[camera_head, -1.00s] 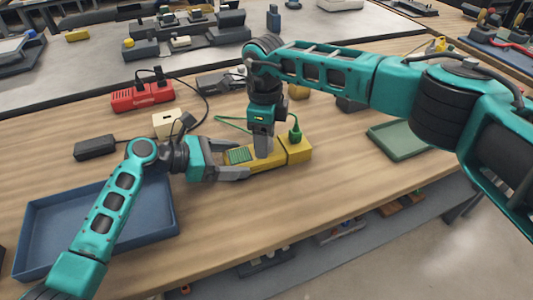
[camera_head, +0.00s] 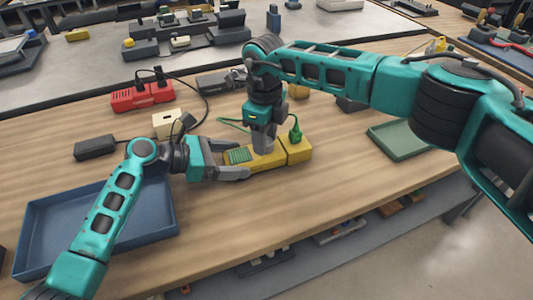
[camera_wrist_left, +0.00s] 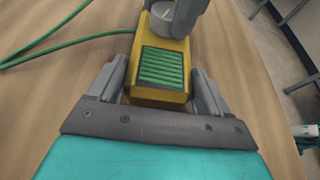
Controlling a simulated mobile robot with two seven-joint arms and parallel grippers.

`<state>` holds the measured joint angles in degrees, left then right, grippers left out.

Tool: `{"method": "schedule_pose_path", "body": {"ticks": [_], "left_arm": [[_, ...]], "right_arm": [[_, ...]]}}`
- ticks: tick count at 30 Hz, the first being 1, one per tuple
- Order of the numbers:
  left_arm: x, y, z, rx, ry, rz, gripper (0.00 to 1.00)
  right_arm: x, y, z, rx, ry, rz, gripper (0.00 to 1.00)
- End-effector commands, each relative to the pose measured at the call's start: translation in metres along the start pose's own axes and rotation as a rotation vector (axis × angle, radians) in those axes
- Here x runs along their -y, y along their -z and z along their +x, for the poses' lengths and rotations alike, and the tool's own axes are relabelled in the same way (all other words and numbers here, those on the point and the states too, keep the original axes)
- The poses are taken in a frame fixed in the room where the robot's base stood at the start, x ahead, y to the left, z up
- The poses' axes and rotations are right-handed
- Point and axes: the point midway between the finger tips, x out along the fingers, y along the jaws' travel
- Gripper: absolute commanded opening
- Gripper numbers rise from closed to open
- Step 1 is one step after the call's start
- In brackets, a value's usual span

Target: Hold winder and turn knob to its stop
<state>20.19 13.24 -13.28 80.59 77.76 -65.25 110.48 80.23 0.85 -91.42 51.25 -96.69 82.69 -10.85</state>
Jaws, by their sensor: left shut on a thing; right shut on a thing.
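The winder (camera_head: 268,160) is a long yellow block on the wooden table, with a green ribbed cable window near its left end and a green plug (camera_head: 295,131) at its right end. It also shows in the left wrist view (camera_wrist_left: 158,95). My left gripper (camera_head: 240,172) is shut on the winder's left end, one finger along each side. My right gripper (camera_head: 264,142) points down onto the top of the winder and is shut on the knob. A round grey-white knob part (camera_wrist_left: 172,17) shows between its fingers in the left wrist view.
A green cable (camera_wrist_left: 65,45) runs from the winder over the table. A blue tray (camera_head: 60,225) lies at the left front and a green tray (camera_head: 398,140) at the right. A red power strip (camera_head: 142,96), a cream box (camera_head: 167,123) and a black adapter (camera_head: 95,148) stand behind.

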Motion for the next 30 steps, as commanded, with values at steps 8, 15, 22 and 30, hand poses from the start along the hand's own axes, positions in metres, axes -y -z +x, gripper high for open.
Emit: {"method": "schedule_pose_path", "body": {"ticks": [8,15,22,30], "left_arm": [[0.0001,0.0005,0.0001,-0.001,0.000,-0.001,0.42],[0.0001,0.0005,0.0001,-0.001,0.000,-0.001,0.42],[0.0001,0.0005,0.0001,-0.001,0.000,-0.001,0.42],[0.0001,0.0004,0.0001,-0.001,0.000,0.000,0.42]], "right_arm": [[-0.0001,-0.0001,0.0000,0.000,0.000,0.218,0.22],[-0.0002,-0.0001,0.0000,0.000,0.000,0.363,0.22],[-0.0001,-0.0001,0.0000,0.000,0.000,0.575,0.22],[-0.0001,-0.0001,0.0000,0.000,0.000,0.600,0.44]]}}
